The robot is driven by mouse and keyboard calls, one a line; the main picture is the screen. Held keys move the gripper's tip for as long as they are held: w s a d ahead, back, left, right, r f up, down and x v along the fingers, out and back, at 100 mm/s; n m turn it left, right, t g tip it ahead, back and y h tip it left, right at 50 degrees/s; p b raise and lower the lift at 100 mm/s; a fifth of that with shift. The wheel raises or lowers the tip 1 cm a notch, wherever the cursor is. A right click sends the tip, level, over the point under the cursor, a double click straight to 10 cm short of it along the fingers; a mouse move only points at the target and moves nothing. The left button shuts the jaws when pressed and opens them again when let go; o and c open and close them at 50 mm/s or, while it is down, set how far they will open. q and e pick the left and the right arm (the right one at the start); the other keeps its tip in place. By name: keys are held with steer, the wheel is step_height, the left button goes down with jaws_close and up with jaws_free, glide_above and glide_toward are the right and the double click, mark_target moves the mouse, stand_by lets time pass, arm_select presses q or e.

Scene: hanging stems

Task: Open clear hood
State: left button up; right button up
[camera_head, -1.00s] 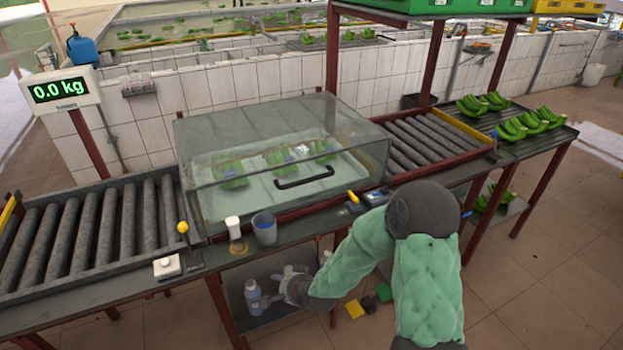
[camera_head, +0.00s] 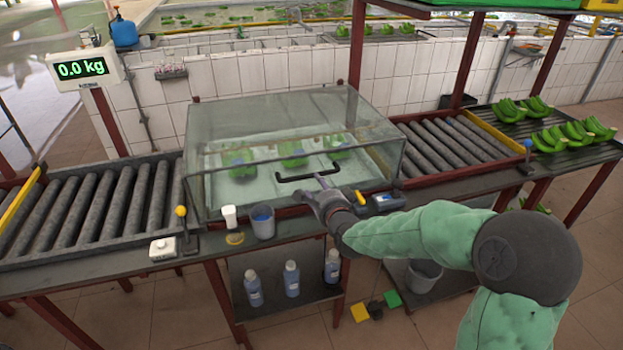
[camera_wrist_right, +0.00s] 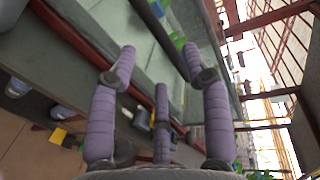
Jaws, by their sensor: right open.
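The clear hood (camera_head: 285,112) is a see-through box lying closed over green banana bunches (camera_head: 292,152) on a pale tray. Its black bar handle (camera_head: 292,179) is on the front side. My right gripper (camera_head: 318,188) is at the right part of the handle, with its fingers up close to it. In the right wrist view the purple fingers (camera_wrist_right: 160,65) are spread open, and the dark handle bar (camera_wrist_right: 160,30) runs between their tips. I cannot tell whether a finger touches it. My left gripper is not in view.
A grey cup (camera_head: 263,222) and a white container (camera_head: 229,216) stand at the bench's front edge. A blue device (camera_head: 387,202) sits right of my gripper. Roller conveyors (camera_head: 95,213) flank the hood. Several bottles (camera_head: 291,279) stand on the shelf below.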

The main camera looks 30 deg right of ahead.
mark_target(311, 177)
steer(key=b+x, duration=0.1)
steer(key=x, duration=0.6)
steer(key=shift+w+f, duration=0.1)
steer(key=shift+w, duration=0.25)
jaws_close()
